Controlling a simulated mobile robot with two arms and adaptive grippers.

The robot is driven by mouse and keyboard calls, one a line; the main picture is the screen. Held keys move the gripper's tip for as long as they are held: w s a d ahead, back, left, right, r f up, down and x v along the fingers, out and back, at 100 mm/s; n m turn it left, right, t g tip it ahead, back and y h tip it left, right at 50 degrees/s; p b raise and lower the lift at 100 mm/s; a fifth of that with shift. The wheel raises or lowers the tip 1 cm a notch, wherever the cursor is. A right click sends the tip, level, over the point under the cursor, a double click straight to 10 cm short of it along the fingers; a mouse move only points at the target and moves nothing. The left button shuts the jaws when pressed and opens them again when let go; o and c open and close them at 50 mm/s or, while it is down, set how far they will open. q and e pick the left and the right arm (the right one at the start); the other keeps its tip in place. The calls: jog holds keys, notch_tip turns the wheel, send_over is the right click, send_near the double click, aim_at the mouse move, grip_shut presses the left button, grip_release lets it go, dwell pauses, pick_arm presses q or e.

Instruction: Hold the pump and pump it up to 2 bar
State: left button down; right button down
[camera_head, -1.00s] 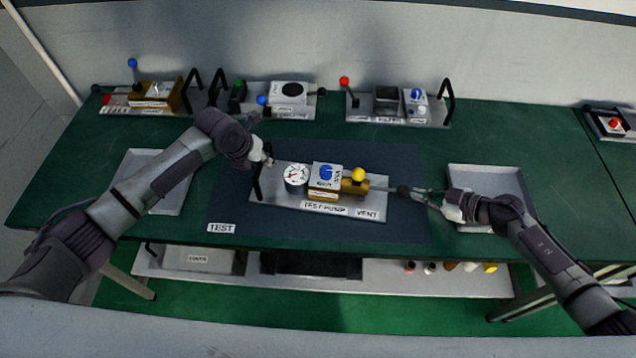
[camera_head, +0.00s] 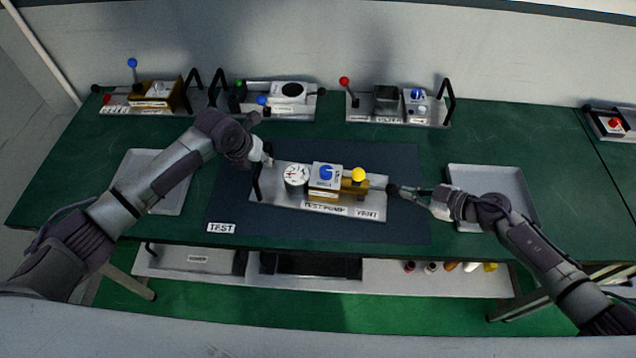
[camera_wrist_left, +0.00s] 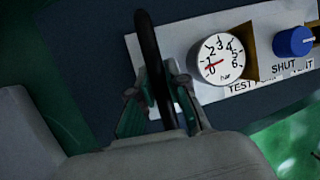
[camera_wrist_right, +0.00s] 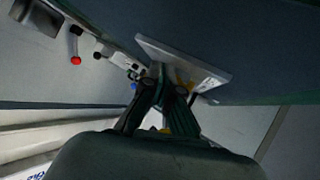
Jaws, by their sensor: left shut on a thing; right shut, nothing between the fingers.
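The test pump (camera_head: 345,208) is a pale plate with a round gauge (camera_head: 296,178), a blue knob (camera_head: 326,173), a yellow ball (camera_head: 358,174) and a brass body. In the left wrist view the gauge (camera_wrist_left: 221,59) has its red needle at the low end, around 0 to 1; the knob (camera_wrist_left: 293,41) is above the word SHUT. My left gripper (camera_wrist_left: 158,92) is shut on the black handle (camera_wrist_left: 152,50) at the pump's left end. My right gripper (camera_head: 400,190) is shut and empty, its tips at the black rod end (camera_head: 392,189) right of the pump; exact contact is unclear.
The pump lies on a dark mat (camera_head: 232,195) marked TEST. Grey trays stand left (camera_head: 150,200) and right (camera_head: 465,172). Other devices line the back, including one with a red ball lever (camera_head: 344,81). The mat in front of the pump is clear.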

aim_at(398, 190)
jog(key=shift+a, duration=0.35)
jog(key=shift+w+a+r, duration=0.1)
jog(key=shift+a, duration=0.6)
jog(key=shift+w+a, duration=0.1)
jog(key=shift+a, duration=0.45)
jog(key=shift+s+d, duration=0.2)
jog(key=shift+d, duration=1.35)
jog(key=shift+s+d, duration=0.15)
jog(key=shift+d, duration=1.4)
